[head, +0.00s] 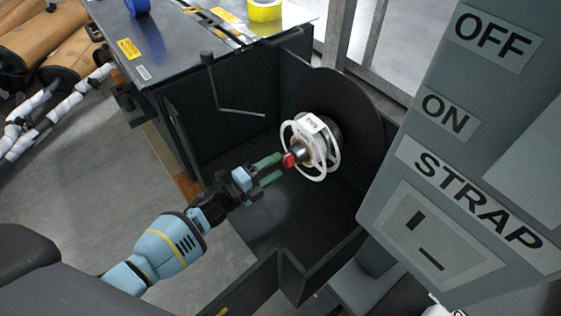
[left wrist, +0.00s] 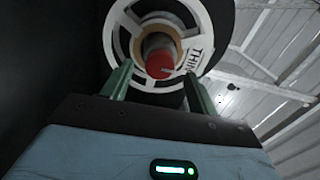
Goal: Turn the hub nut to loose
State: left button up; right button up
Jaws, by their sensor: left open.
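The hub nut (head: 289,160) is a small red piece at the front end of the hub, in the middle of a white spoked reel (head: 319,174). In the left wrist view the red nut (left wrist: 159,64) faces me, with the white reel (left wrist: 122,41) behind it. My left gripper (head: 275,168) is open, with its green fingers pointing at the nut. In the left wrist view the fingers (left wrist: 158,88) stand on either side and below the nut, apart from it. I cannot see a grip on it. My right gripper is not in view.
The reel sits inside a black open-topped housing (head: 230,84) with a round dark plate (head: 345,108) behind it. A bent dark rod (head: 212,80) stands at its left. A grey panel labelled OFF, ON and STRAP (head: 445,165) fills the right. Yellow tape (head: 264,11) lies on top.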

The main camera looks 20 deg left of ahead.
pick_arm(q)
jog(key=v, duration=0.4)
jog(key=shift+s+a+p, duration=0.1)
jog(key=shift+s+p, duration=0.1)
jog(key=shift+p, duration=0.15)
